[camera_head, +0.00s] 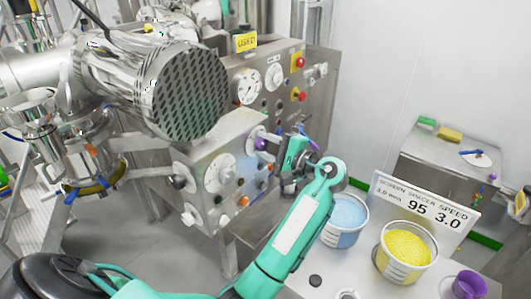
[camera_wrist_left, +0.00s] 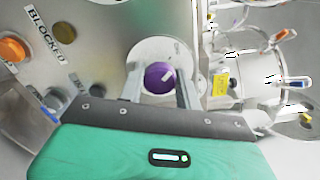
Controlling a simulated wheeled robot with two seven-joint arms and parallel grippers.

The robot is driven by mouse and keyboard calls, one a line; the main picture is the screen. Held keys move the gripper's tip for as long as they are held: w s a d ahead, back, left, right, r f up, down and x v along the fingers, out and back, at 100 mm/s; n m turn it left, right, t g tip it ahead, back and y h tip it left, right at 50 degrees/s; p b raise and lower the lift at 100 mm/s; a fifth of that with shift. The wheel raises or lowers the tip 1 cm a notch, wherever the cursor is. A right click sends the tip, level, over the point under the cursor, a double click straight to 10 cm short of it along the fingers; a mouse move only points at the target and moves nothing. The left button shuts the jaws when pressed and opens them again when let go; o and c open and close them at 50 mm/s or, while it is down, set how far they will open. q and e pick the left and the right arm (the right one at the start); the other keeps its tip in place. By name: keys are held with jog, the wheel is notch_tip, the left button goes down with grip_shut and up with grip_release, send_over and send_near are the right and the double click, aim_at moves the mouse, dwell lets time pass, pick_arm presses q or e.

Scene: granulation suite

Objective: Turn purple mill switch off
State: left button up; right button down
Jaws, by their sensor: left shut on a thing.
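The purple mill switch (camera_head: 261,144) is a round knob on the side face of the steel control box. It sits on a pale round plate, which shows clearly in the left wrist view. My left gripper (camera_head: 272,143) reaches in from the right and is shut on the purple knob. In the left wrist view, the purple knob (camera_wrist_left: 158,76) lies between the two grey fingers (camera_wrist_left: 158,88), with a small white mark on its face. The fingers hide part of the knob's sides. My right gripper is not in view.
The control box (camera_head: 222,145) carries a large dial (camera_head: 220,173) and several other knobs. An orange knob (camera_wrist_left: 13,49) and a "BLOCKED" label (camera_wrist_left: 48,37) show in the left wrist view. Tubs of blue (camera_head: 346,213) and yellow (camera_head: 405,245) material stand at the lower right.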

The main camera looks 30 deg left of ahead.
pick_arm(q)
jog(key=shift+f+n+b, duration=0.15)
jog(key=shift+n+b, duration=0.15)
jog(key=shift+n, duration=0.1)
jog(key=o, duration=1)
